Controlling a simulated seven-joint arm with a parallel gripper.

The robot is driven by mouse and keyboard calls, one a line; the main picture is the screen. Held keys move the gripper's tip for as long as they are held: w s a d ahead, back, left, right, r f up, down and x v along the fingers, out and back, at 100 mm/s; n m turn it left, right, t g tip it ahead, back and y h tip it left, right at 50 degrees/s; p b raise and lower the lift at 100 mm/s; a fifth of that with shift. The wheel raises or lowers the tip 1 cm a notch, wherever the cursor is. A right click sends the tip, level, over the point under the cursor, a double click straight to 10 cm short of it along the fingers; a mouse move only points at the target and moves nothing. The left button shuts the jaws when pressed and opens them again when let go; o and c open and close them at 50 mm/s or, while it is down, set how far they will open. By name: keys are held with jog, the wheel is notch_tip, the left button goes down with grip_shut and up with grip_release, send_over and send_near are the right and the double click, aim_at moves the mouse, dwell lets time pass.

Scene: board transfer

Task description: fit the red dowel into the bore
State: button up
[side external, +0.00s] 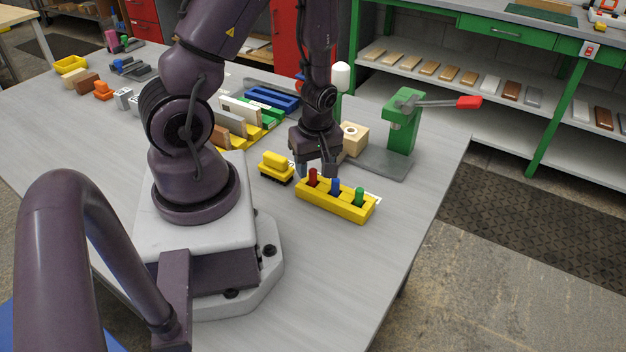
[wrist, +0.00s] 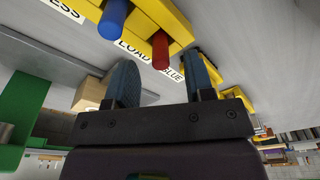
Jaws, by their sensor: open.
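The red dowel (side external: 312,177) stands upright at the left end of a yellow holder (side external: 345,209), beside a blue dowel (side external: 335,186) and a green dowel (side external: 359,196). My gripper (side external: 316,170) is open, pointing down close to the red dowel. In the wrist view, the red dowel (wrist: 160,50) shows beyond the gap between my open fingers (wrist: 162,62); whether they flank it, I cannot tell. A light wooden block (side external: 353,138) with a dark round hole in its top stands on the press's grey base, right of my gripper. The wrist view shows part of the block (wrist: 89,94).
A green press (side external: 402,125) with a red-tipped lever stands behind the holder. A yellow brush-like block (side external: 276,167) sits left of the holder. A yellow rack (side external: 262,132) of boards stands farther back. The table (side external: 330,260) is clear in front of the holder.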

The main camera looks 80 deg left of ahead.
aim_at(313, 181)
jog(key=shift+a+f, duration=0.15)
jog(key=shift+f, duration=1.2)
grip_shut()
jog(key=shift+r, duration=0.1)
